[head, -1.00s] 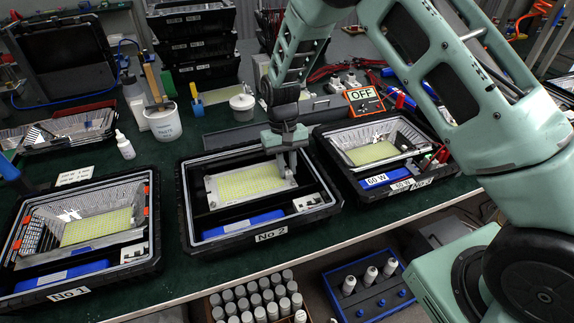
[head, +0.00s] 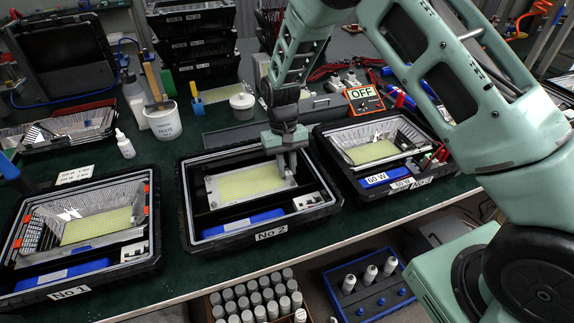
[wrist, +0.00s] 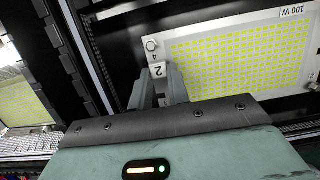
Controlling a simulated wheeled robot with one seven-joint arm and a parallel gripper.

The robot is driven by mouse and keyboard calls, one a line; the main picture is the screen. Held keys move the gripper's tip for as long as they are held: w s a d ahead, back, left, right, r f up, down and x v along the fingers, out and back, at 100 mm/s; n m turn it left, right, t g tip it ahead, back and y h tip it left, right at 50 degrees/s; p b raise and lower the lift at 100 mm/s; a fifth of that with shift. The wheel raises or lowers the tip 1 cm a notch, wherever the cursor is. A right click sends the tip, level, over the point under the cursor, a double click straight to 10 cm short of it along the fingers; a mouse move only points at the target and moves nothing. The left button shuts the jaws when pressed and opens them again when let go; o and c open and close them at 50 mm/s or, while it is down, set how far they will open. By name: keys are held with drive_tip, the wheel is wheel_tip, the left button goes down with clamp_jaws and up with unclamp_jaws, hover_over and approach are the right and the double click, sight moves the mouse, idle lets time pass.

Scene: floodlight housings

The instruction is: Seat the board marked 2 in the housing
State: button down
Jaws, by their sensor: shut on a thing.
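The board marked 2 (head: 243,184) is a pale plate with a yellow LED grid. It lies inside the black housing No 2 (head: 186,212), in its back part. In the wrist view the board (wrist: 240,60) shows a "2" tag near its corner and a "100 W" label. My gripper (head: 289,172) is shut on the board's right end in the head view; its fingers (wrist: 163,88) also show in the wrist view beside the tag. Whether the board rests fully on the housing floor cannot be told.
Housing No 1 (head: 152,250) stands to the left and a third housing (head: 322,146) with a 60 W blue block (head: 374,180) close on the right. A blue block (head: 240,222) and a white connector (head: 308,201) sit at the front of housing No 2.

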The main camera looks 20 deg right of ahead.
drive_tip(key=shift+w+b+x, duration=0.2)
drive_tip(key=shift+b+x, duration=0.25)
drive_tip(key=shift+x, duration=0.45)
drive_tip(key=c, duration=1.3)
unclamp_jaws()
drive_tip(key=shift+f, duration=0.1)
drive_tip(key=shift+o, duration=0.2)
drive_tip(key=b+v, duration=0.1)
drive_tip(key=v, duration=1.6)
drive_tip(key=shift+r, duration=0.25)
drive_tip(key=s+a+r+n+t, duration=0.1)
drive_tip(key=s+a+r+n, duration=0.15)
drive_tip(key=s, duration=0.55)
drive_tip(key=s+a+r+n, duration=0.1)
drive_tip(key=s+a, duration=0.2)
drive_tip(key=s, duration=0.5)
drive_tip(key=s+a+r+n+t, duration=0.1)
drive_tip(key=s+a+r+n, duration=0.15)
drive_tip(key=s, duration=0.55)
drive_tip(key=s+d+f+n, duration=0.1)
drive_tip(key=s+f, duration=0.1)
drive_tip(key=s, duration=0.8)
drive_tip(key=shift+d+n+t+p, duration=0.25)
drive_tip(key=shift+n+t+p, duration=0.05)
drive_tip(key=shift+t+p, duration=0.1)
